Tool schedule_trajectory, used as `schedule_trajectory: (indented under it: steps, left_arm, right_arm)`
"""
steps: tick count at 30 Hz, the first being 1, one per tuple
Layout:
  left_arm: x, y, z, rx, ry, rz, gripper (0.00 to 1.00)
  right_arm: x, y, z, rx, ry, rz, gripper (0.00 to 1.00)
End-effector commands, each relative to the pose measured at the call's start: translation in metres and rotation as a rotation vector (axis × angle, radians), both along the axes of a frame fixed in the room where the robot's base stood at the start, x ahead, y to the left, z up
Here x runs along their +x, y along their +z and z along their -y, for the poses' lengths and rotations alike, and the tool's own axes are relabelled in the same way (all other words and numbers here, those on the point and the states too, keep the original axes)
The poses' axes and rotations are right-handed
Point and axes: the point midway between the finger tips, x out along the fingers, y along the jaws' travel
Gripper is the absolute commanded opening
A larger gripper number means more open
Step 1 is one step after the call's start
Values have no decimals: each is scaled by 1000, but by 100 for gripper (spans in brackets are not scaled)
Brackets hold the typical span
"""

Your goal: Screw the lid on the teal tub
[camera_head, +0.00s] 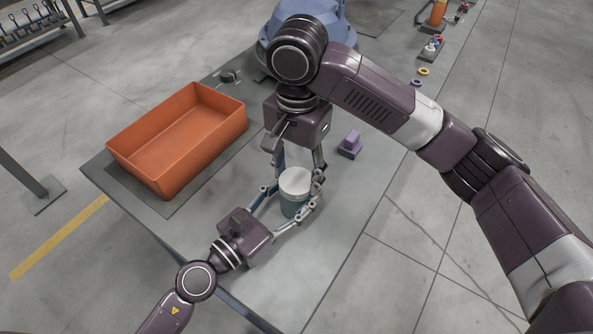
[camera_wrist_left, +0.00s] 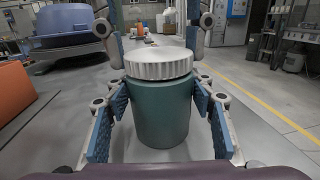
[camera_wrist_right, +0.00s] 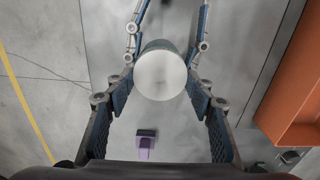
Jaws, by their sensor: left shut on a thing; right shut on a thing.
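The teal tub (camera_head: 293,207) stands upright on the grey table; in the left wrist view the tub (camera_wrist_left: 160,112) fills the middle. The white ribbed lid (camera_head: 294,181) sits on top of the tub, and its round top (camera_wrist_right: 160,75) shows in the right wrist view. My left gripper (camera_head: 289,198) reaches in from the front, shut on the tub with a finger on each side. My right gripper (camera_head: 298,176) points down from above, shut on the lid. The threads are hidden under the lid, so I cannot tell how tight it is.
An orange bin (camera_head: 180,140) stands to the left on a dark mat. A small purple object (camera_head: 350,143) on a dark base lies right of the grippers. A blue rounded object (camera_head: 300,15) is behind my right arm. The table's front right is clear.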

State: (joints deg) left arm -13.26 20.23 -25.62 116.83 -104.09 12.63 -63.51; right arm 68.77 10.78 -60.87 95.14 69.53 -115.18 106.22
Motion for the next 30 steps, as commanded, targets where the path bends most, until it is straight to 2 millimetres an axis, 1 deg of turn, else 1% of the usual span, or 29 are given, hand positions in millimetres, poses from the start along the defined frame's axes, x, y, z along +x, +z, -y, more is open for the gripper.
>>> schedule_trajectory:
  steps: [3, 9, 14, 19, 20, 24, 25, 30]
  left_arm:
    - [0, -2, 0, 2, -1, -2, 0]
    - [0, -2, 0, 3, -1, -3, 0]
    - [0, -2, 0, 3, -1, -3, 0]
    - [0, -2, 0, 3, -1, -3, 0]
    - [0, -2, 0, 3, -1, -3, 0]
    - [-1, -2, 0, 2, -1, -4, 0]
    - [-1, -2, 0, 2, -1, -4, 0]
    - [-1, -2, 0, 1, -1, -3, 0]
  right_arm:
    - [0, 1, 1, 1, -199, 2, 37]
    - [-1, 1, 1, 1, -542, 3, 37]
    - [-1, 1, 2, 2, -776, 3, 37]
    - [-1, 1, 2, 2, -785, 3, 37]
    - [-1, 1, 2, 2, -785, 3, 53]
    - [-2, 0, 2, 1, -783, 2, 68]
    - [-2, 0, 2, 1, -783, 2, 70]
    - [-2, 0, 2, 0, -782, 1, 70]
